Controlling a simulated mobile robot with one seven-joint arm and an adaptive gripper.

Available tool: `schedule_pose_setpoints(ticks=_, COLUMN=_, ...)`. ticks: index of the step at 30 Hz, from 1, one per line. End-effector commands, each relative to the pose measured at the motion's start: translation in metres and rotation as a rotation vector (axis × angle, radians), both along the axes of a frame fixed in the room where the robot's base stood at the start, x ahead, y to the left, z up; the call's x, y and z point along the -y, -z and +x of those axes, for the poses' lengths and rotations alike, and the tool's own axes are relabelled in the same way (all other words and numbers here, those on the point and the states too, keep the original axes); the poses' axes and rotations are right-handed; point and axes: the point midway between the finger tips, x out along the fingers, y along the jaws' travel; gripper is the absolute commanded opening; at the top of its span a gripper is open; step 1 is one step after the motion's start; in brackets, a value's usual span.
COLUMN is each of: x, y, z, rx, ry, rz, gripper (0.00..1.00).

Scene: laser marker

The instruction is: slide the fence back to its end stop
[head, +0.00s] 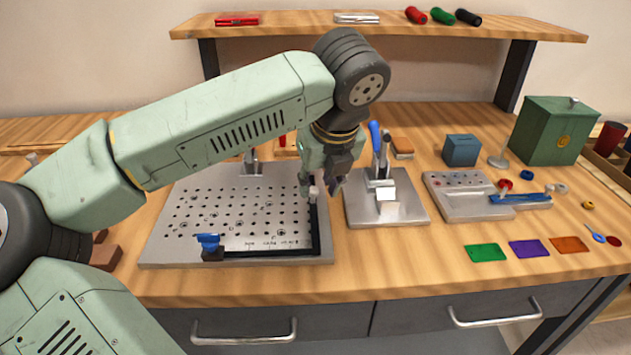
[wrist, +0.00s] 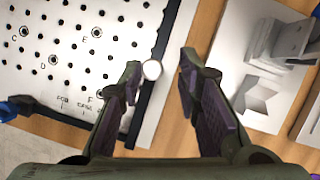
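The perforated metal plate (head: 180,215) lies on the bench, with a black L-shaped fence (head: 320,235) along its front and right edges. A blue clamp-like part (head: 208,243) sits at the fence's front left end. My gripper (head: 325,188) is low over the far end of the fence's right arm. In the wrist view my gripper (wrist: 162,70) is open, its fingers either side of a pale round knob (wrist: 151,69). The knob is close to the left finger, with a clear gap to the right one; I cannot tell whether the left finger touches it. The fence bar (wrist: 159,80) runs beneath.
A metal stand (head: 400,205) with a blue-handled lever is close right of the plate. Beyond it are a grey block (head: 455,195), a blue box (head: 461,150) and a green box (head: 548,130). Coloured cards lie at the front right. A shelf (head: 400,31) spans the back.

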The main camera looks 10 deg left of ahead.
Motion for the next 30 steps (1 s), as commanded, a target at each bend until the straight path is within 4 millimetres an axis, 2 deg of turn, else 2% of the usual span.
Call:
schedule_pose_setpoints(ticks=12, x=-0.001, y=-0.003, z=-0.001, rx=0.0, ry=-0.005, rz=0.004, gripper=0.38)
schedule_pose_setpoints(ticks=24, x=0.012, y=-0.058, z=-0.02, rx=0.0, ry=-0.003, rz=0.004, gripper=0.38)
schedule_pose_setpoints(ticks=30, x=0.015, y=-0.069, z=-0.024, rx=-0.002, ry=-0.002, rz=0.003, gripper=0.38)
